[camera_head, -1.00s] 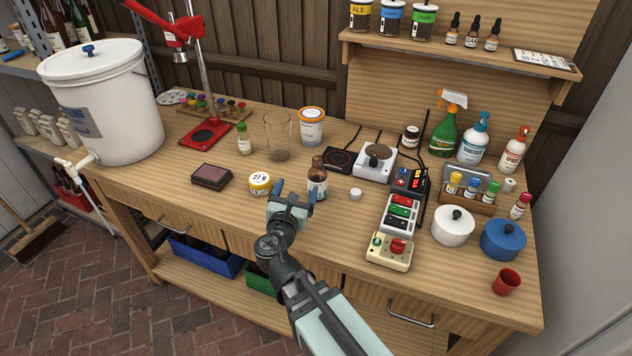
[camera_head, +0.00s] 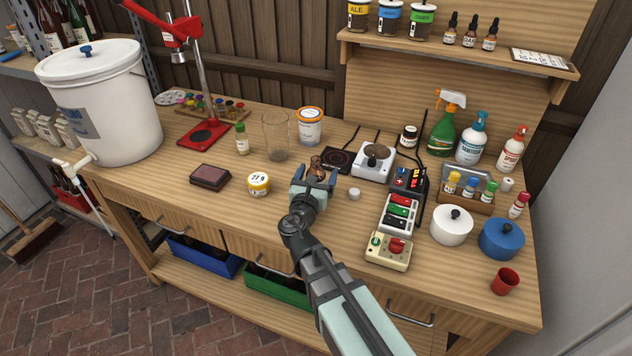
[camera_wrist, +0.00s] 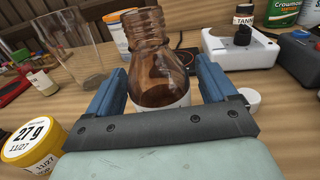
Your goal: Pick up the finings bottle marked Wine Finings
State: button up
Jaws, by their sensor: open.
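A brown glass bottle (camera_wrist: 160,72) with an open neck and a white label low on its body stands upright on the bench. In the wrist view it is between the two blue fingers of my gripper (camera_wrist: 155,92), which are open around it. In the head view my gripper (camera_head: 318,178) hides most of the bottle (camera_head: 316,165), and only its top shows. The label's writing is hidden, so I cannot read whether it says Wine Finings.
A yellow tub (camera_head: 259,184) stands left of the gripper and a white cap (camera_head: 354,194) lies to the right. A control box (camera_head: 389,251) is at front right.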

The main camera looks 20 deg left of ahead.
jog(key=shift+w, duration=0.4)
jog(key=shift+c, duration=0.4)
jog(key=c, duration=1.1)
jog(key=shift+r, duration=0.15)
jog(key=shift+c, duration=0.2)
